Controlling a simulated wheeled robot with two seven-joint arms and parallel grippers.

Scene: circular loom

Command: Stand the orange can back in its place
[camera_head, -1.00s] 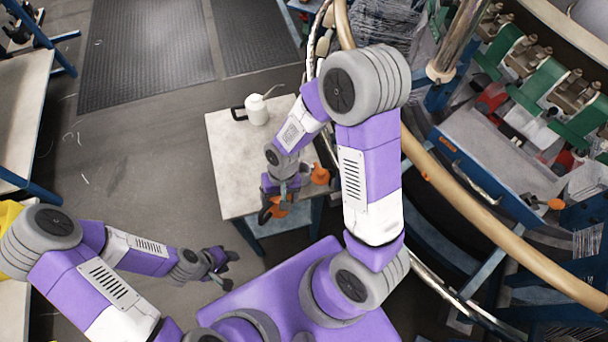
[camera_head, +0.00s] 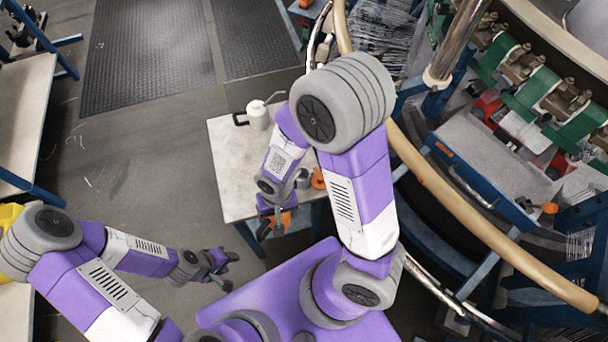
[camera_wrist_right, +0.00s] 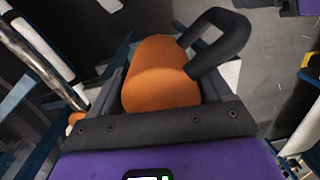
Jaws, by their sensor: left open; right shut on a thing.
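The orange can (camera_wrist_right: 160,75) with its black handle (camera_wrist_right: 222,45) fills the middle of the right wrist view. My right gripper (camera_head: 276,212) is shut on it, one dark finger along each side of the body. In the head view the can (camera_head: 286,221) shows only in part below the gripper, near the front edge of the small table (camera_head: 232,170). Whether it touches anything there cannot be told. My left gripper (camera_head: 228,270) is open and empty, over the floor to the left.
A white can (camera_head: 257,115) with a black handle stands at the table's back. A small orange item (camera_head: 318,178) shows by the table's right side, partly hidden by my arm. The loom's curved tan rail (camera_head: 460,205) runs close on the right. The table's left part is bare.

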